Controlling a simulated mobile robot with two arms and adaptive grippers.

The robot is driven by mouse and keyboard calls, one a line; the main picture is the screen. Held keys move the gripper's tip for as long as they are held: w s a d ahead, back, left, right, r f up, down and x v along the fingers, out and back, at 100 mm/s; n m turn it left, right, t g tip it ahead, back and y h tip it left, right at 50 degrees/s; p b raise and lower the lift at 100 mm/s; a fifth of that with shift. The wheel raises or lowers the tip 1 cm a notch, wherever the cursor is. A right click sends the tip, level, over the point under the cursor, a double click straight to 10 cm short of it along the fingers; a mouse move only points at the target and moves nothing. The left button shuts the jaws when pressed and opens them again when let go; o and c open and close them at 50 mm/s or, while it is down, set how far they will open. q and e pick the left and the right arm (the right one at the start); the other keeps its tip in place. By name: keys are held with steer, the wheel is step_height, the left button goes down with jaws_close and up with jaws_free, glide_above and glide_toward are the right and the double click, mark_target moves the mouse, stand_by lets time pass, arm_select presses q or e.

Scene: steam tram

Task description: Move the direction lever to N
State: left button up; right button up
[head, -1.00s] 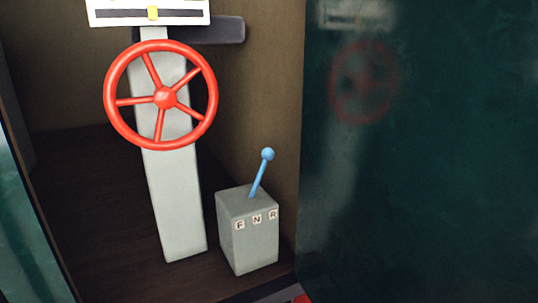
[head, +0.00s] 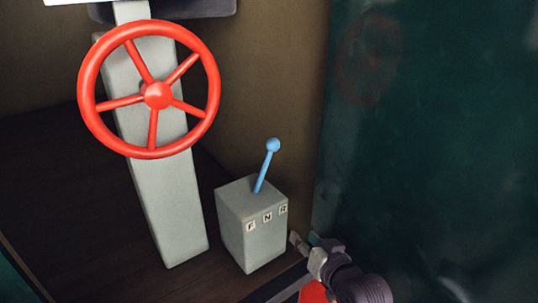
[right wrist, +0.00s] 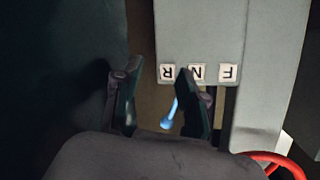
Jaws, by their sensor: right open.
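The direction lever (head: 265,168) is a thin blue rod with a round blue knob. It rises from a grey box (head: 250,243) and leans right, toward the R side. The box's front edge bears the labels F, N and R from left to right. My right gripper (head: 309,243) is open and empty, low and to the right of the box, apart from the lever. In the right wrist view the box appears upside down, and the lever's knob (right wrist: 167,124) shows between the open fingers (right wrist: 158,70); one finger partly covers the rod. My left gripper is not in view.
A red spoked wheel (head: 158,95) on a grey column (head: 165,210) stands left of the box. A dark green glossy panel (head: 430,130) fills the right side. A brown wall (head: 265,80) is behind the box. The space above the lever is clear.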

mark_target(269, 159)
steer(key=w+a+r+t+y, duration=0.1)
steer(key=w+a+r+t, duration=0.1)
steer(key=r, duration=0.4)
steer(key=w+a+r+t+y, duration=0.1)
steer(key=w+a+r, duration=0.1)
steer(key=r, duration=0.4)
steer(key=p+x, duration=0.1)
steer(key=x, duration=0.3)
steer(key=p+x, duration=0.1)
steer(key=x, duration=0.3)
steer(key=p+x, duration=0.2)
steer(key=x, duration=0.2)
steer(key=shift+w+d+r, duration=0.2)
steer(key=shift+w+r, duration=0.1)
steer(key=shift+w, duration=0.05)
steer(key=shift+w+a+f, duration=0.1)
steer(key=shift+w+a, duration=0.15)
steer(key=shift+w, duration=0.2)
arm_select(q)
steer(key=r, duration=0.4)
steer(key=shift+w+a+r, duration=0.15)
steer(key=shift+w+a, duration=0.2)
arm_select(e)
jaws_close()
